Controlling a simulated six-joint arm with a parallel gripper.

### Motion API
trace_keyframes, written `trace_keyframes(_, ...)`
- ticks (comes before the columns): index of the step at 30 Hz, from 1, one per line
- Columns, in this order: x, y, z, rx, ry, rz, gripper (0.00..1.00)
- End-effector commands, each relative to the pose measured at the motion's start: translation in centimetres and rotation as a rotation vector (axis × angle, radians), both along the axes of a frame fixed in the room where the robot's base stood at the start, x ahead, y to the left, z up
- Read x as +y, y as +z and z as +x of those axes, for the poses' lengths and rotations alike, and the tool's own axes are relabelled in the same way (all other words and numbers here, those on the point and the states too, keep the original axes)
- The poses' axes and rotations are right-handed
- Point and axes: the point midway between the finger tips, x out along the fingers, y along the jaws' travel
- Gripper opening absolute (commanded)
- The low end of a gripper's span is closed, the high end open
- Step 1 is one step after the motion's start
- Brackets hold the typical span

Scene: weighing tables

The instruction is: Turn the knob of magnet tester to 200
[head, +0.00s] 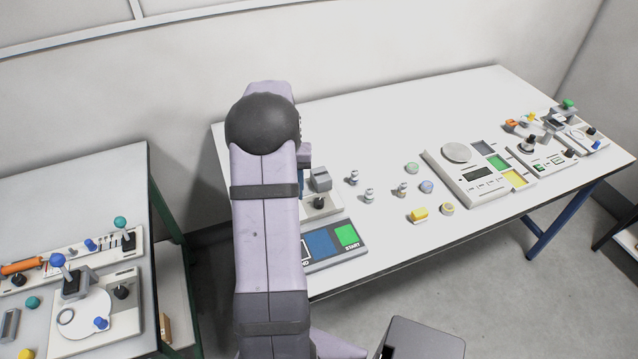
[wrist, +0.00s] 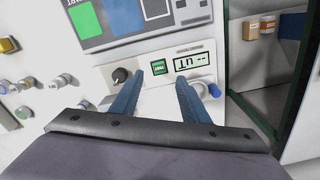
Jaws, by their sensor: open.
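A pale panel with a green button (wrist: 159,68) and a small display (wrist: 190,62) reading "-- UT" upside down shows in the wrist view; it looks like the magnet tester (wrist: 150,100). A round black knob (wrist: 122,76) sits on its left part, and its scale marks are too small to read. My gripper (wrist: 160,80) is open and empty, with two blue fingers over the panel. The knob is just left of the left fingertip, outside the fingers. In the head view my arm hides most of the gripper and of this panel.
A blue-ended part (wrist: 213,90) stands right of the fingers. A panel with blue and green fields (head: 335,243) lies beside the tester. Several small weights (head: 369,195) and a scale (head: 470,170) stand to the right on the white table. Another table (head: 75,185) is at left.

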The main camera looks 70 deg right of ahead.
Motion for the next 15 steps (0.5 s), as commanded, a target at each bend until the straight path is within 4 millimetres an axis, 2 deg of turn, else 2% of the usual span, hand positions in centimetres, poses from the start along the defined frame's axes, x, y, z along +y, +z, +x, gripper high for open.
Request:
trace_keyframes(1, -1.8, 0.8, -1.8, 0.001, -0.055, 0.002, 0.42)
trace_keyframes(3, -3.5, 0.9, -3.6, 0.001, -0.105, 0.001, 0.42)
trace_keyframes(6, -5.0, 1.0, -5.5, 0.000, -0.154, 0.001, 0.42)
trace_keyframes(10, -5.8, 0.9, -6.5, 0.000, -0.179, 0.001, 0.42)
trace_keyframes(15, -5.9, 0.7, -6.5, -0.001, -0.181, 0.000, 0.42)
